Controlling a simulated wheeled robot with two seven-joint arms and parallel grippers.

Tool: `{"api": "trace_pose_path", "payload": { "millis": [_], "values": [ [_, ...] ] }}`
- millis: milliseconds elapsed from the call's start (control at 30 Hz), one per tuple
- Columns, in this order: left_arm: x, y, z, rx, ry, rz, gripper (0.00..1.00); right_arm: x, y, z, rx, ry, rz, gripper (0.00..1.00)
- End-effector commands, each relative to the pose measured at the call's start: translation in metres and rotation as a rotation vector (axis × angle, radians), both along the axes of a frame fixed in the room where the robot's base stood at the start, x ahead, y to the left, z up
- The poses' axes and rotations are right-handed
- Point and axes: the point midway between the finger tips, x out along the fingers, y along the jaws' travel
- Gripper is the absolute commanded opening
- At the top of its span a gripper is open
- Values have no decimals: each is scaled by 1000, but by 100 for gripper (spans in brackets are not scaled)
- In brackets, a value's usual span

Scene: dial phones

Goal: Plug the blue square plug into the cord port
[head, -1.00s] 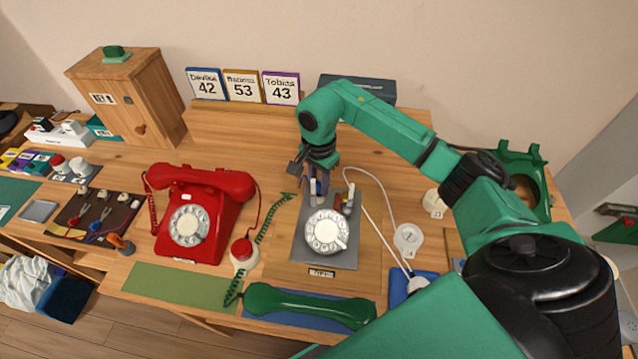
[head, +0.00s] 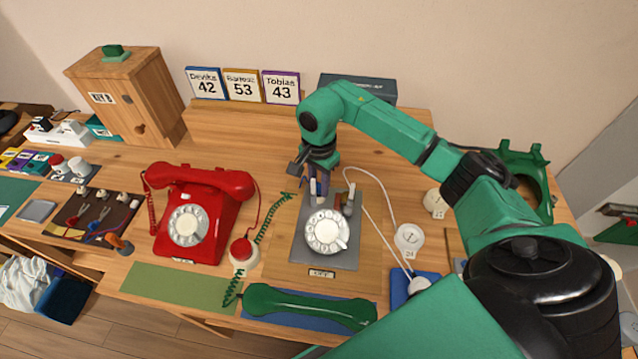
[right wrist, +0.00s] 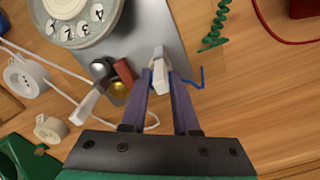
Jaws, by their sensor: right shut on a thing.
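The opened phone base is a grey plate (head: 345,257) with a white dial (head: 326,231). My right gripper (head: 317,190) is above its far edge. In the right wrist view my right gripper (right wrist: 160,85) is shut on a small pale block (right wrist: 160,66) at the plate's edge. A short blue wire (right wrist: 195,83) shows beside the block. I cannot make out a blue square plug or the cord port for certain; the fingers hide part of this area. A coiled green cord (head: 270,217) ends left of the plate. My left gripper is not in view.
A red phone (head: 200,215) stands left of the base, and a green handset (head: 308,304) lies in front. In the right wrist view, bells (right wrist: 101,68), a red coil (right wrist: 123,70) and a white lever-like piece (right wrist: 88,104) crowd the gripper. A white cord (head: 380,186) loops to the right.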

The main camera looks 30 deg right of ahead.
Motion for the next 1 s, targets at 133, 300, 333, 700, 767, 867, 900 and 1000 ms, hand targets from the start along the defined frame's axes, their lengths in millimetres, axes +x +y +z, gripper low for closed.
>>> {"api": "trace_pose_path", "payload": {
  "millis": [133,300,333,700,767,867,900,1000],
  "values": [
    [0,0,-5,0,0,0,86,0,0,-5,0,0,-1,0],
    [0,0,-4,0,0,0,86,0,0,-4,0,0,-1,0],
    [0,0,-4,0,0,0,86,0,0,-4,0,0,-1,0],
    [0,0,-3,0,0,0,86,0,0,-4,0,0,0,64],
    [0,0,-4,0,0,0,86,0,0,-3,0,0,0,64],
    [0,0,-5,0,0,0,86,1,0,2,0,-2,-1,64],
    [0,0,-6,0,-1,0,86,1,0,7,0,-4,-2,64],
    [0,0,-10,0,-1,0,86,1,-1,26,-2,-6,-1,64]
  ]
}}
